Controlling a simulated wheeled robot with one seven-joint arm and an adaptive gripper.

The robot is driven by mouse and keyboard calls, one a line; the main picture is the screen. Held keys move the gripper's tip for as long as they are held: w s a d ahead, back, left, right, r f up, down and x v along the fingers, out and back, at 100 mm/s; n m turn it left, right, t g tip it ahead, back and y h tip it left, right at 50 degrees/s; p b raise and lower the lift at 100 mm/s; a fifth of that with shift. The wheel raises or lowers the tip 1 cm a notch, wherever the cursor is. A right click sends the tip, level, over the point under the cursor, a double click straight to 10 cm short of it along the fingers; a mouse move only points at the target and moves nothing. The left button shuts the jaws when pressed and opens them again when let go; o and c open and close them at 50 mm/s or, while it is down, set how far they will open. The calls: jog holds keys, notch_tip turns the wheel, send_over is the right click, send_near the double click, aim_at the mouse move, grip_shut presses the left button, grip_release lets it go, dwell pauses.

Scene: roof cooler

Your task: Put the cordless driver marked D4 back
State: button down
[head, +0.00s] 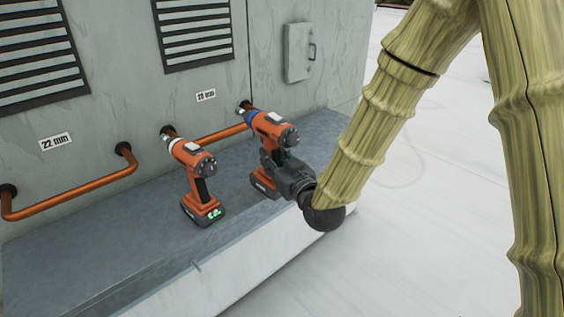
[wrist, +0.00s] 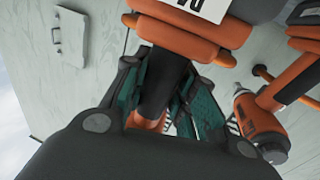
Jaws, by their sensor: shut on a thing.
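An orange and dark grey cordless driver with a blue collar (head: 270,128) stands upright over the grey ledge, its nose toward the wall. My gripper (head: 280,180) is shut around its dark handle, which shows between the teal finger pads in the wrist view (wrist: 160,85). A white label (wrist: 203,8) on its base is cut off and not fully readable. I cannot tell whether its base touches the ledge. A second orange driver with a white collar (head: 190,155) stands to the left on the ledge; it also shows in the wrist view (wrist: 262,125).
The grey ledge (head: 120,245) runs along the panelled wall, with bare room at left. Orange pipes (head: 75,203) stand out from the wall behind the drivers. Pale roof floor (head: 430,230) lies at right.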

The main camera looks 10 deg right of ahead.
jog(key=w+a+f+p, duration=0.3)
jog(key=w+a+f, duration=0.1)
jog(key=w, duration=0.3)
jog(key=shift+w+a, duration=0.4)
jog(key=shift+a, duration=0.25)
jog(key=shift+f, duration=0.15)
jog(key=c, duration=1.1)
grip_release()
jog(key=shift+s+f, duration=0.1)
jog(key=shift+c, duration=0.2)
jog(key=shift+s, duration=0.1)
jog(key=b+v, duration=0.3)
jog(key=v, duration=0.9)
